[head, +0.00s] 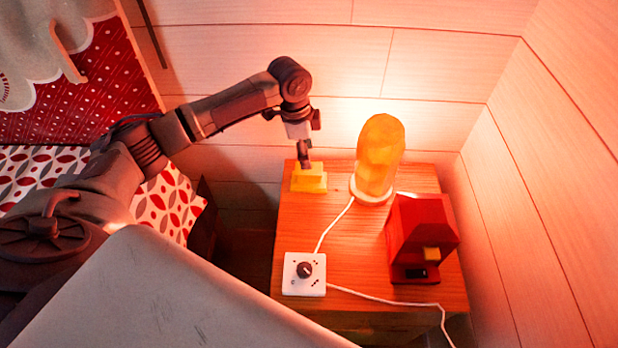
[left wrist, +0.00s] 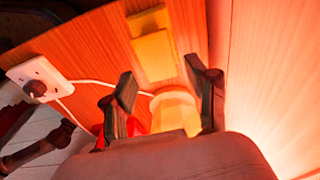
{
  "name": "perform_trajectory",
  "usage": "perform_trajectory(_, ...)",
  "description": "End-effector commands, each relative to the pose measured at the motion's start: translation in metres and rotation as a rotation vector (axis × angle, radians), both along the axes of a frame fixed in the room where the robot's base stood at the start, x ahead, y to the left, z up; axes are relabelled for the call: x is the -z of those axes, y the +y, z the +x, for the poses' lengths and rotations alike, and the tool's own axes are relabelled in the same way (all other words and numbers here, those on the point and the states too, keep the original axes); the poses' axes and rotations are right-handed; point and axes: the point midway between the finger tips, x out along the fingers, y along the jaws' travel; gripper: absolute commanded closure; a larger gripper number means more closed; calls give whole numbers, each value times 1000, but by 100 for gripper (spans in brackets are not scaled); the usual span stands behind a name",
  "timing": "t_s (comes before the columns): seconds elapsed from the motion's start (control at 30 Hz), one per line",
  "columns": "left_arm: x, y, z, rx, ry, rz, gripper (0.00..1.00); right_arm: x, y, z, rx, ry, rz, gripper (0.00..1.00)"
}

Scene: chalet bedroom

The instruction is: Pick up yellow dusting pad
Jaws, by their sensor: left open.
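The yellow dusting pad (head: 309,182) lies at the back left corner of the wooden nightstand, with a raised part on top. My left gripper (head: 304,163) is directly above the pad in the head view, fingers pointing down. The gripper is open; whether a fingertip touches the pad I cannot tell. My right gripper is not in view.
A glowing orange lamp (head: 380,150) stands just right of the pad on the nightstand (head: 345,250). A red box-like device (head: 418,235) stands front right, and a white dimmer with a knob (head: 304,274) front left, with white cords. The wall is close behind.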

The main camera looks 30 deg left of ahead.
Motion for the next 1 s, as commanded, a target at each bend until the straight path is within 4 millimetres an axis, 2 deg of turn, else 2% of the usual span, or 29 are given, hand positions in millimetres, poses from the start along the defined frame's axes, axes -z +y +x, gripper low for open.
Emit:
perform_trajectory(0.03, 10, -2, 0, 0, 2, -1, 42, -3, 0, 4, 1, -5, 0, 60)
perform_trajectory(0.1, 18, -2, 1, 0, 0, 1, 42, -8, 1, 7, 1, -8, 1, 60)
perform_trajectory(0.33, 35, -4, 0, 1, 0, 1, 42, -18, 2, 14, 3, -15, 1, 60)
perform_trajectory(0.6, 72, -9, -2, 1, 0, 0, 42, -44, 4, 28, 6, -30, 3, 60)
perform_trajectory(0.9, 75, -9, -2, 2, -2, 1, 42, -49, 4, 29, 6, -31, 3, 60)
perform_trajectory(1.0, 75, -9, -2, 1, -2, 1, 58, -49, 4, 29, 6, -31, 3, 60)
